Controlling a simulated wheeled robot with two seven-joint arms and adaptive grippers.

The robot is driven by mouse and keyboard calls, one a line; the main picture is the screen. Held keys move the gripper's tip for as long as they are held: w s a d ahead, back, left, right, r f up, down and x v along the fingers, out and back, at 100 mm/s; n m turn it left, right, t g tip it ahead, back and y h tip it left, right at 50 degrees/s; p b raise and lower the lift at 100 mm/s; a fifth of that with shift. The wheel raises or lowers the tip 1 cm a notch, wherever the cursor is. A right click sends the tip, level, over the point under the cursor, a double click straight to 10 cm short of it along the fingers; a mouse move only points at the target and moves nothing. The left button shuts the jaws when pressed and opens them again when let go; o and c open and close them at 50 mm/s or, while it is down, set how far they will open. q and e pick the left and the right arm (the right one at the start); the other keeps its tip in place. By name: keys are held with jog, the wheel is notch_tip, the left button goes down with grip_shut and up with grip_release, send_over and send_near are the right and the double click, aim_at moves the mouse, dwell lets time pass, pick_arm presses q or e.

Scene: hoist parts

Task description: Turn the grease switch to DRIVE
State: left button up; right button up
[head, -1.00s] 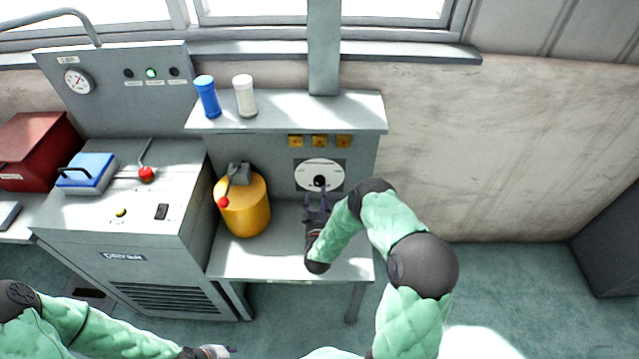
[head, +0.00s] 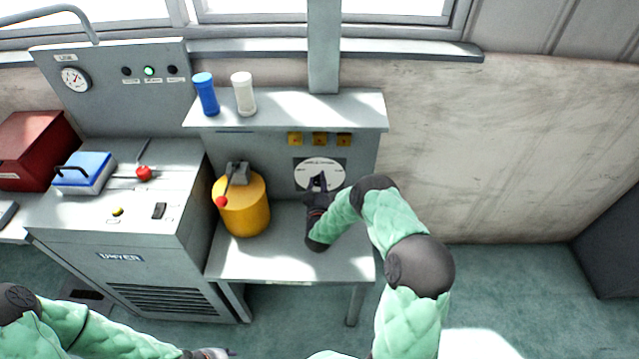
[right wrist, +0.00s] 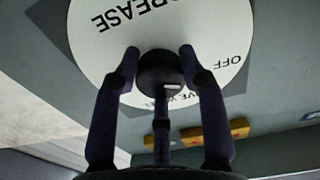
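The grease switch is a white round dial (head: 308,166) on a dark square plate with a black knob (right wrist: 160,72) at its centre. In the right wrist view, upside down, the dial reads GREASE and OFF; another label is partly hidden behind the knob. A small pale mark shows on the knob's front. My right gripper (head: 317,180) reaches the dial from below. In the right wrist view its fingers (right wrist: 159,52) straddle the knob, very near its sides; firm contact is not visible. My left gripper (head: 215,353) is at the bottom edge, partly cut off.
A yellow canister (head: 244,208) with a red-tipped lever stands left of the dial. Blue (head: 206,94) and white (head: 243,94) bottles stand on the shelf (head: 300,108) above. Yellow tags (head: 319,139) sit over the dial. A console (head: 130,205) is further left.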

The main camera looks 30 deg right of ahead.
jog(key=shift+f, duration=0.1)
jog(key=shift+c, duration=0.9)
jog(key=m+b, duration=0.1)
jog(key=m, duration=0.2)
jog(key=shift+f+b, duration=0.15)
jog(key=shift+b, duration=0.2)
jog(key=m+b, duration=0.2)
jog(key=m, duration=0.3)
jog(key=shift+a+m+b, duration=0.15)
jog(key=shift+m+b, duration=0.15)
jog(key=shift+s, duration=0.1)
